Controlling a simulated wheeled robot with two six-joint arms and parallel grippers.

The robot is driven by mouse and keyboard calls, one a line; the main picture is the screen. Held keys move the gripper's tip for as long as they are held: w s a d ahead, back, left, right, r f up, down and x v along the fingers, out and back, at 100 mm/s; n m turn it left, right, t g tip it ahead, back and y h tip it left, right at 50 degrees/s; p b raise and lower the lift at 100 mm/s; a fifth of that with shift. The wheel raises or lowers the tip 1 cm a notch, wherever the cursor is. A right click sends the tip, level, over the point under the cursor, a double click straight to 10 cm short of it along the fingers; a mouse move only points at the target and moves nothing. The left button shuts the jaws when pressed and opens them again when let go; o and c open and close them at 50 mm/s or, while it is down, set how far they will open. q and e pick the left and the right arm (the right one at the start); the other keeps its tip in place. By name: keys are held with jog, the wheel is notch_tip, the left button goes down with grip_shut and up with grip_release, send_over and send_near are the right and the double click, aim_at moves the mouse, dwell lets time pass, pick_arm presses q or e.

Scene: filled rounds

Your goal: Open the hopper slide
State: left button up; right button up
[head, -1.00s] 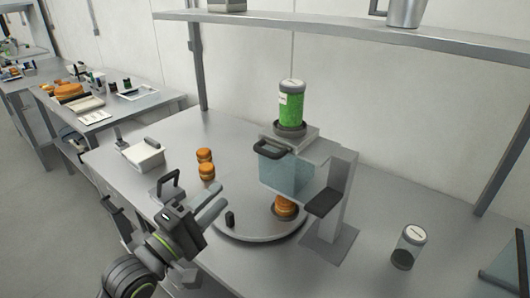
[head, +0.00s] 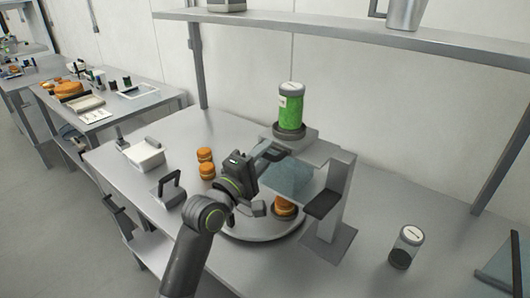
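The hopper is a clear jar of green bits (head: 291,112) with a grey lid, upright in a dark collar on top of a grey stand (head: 328,192). Below it sits the bluish see-through slide (head: 288,178), its dark handle at the left end. My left gripper (head: 270,152) is at this handle, reaching in from the lower left. The gripper and wrist hide most of the handle, so I cannot tell whether the fingers are closed on it. My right gripper is out of view.
A filled round (head: 284,207) sits under the stand on a round grey turntable (head: 262,234). Two orange-brown rounds (head: 206,164) stand to the left, near a white lidded box (head: 146,154). A clear jar with dark contents (head: 405,247) stands at the right. A shelf (head: 350,28) runs above.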

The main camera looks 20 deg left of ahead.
pick_arm(q)
jog(key=shift+w+d, duration=0.1)
jog(key=shift+w, duration=0.1)
grip_shut()
